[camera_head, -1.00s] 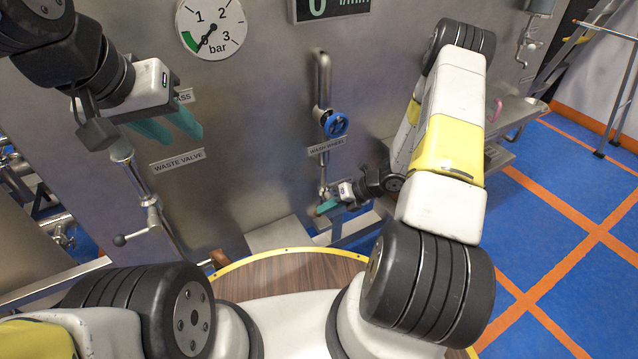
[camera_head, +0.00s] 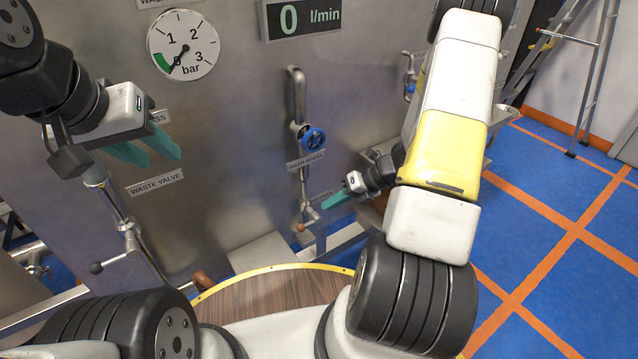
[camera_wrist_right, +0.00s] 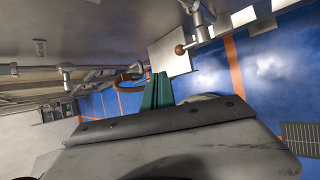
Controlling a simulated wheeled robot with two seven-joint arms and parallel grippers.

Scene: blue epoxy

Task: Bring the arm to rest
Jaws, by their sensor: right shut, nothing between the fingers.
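My right gripper (camera_head: 337,199) is in the middle of the head view, below the blue wash wheel and in front of the steel panel. Its teal fingers are shut and empty; the right wrist view shows them (camera_wrist_right: 156,92) side by side. My left gripper (camera_head: 152,153) is at the left of the head view, in front of the panel near the waste valve label. Its two teal fingers are apart with nothing visible between them.
The steel panel (camera_head: 235,110) carries a bar gauge (camera_head: 183,46), a flow display (camera_head: 303,17), a blue wheel (camera_head: 313,138) and a valve lever (camera_head: 110,262). A round wooden top (camera_head: 270,295) lies in front. A ladder (camera_head: 597,80) stands right. Blue floor is open there.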

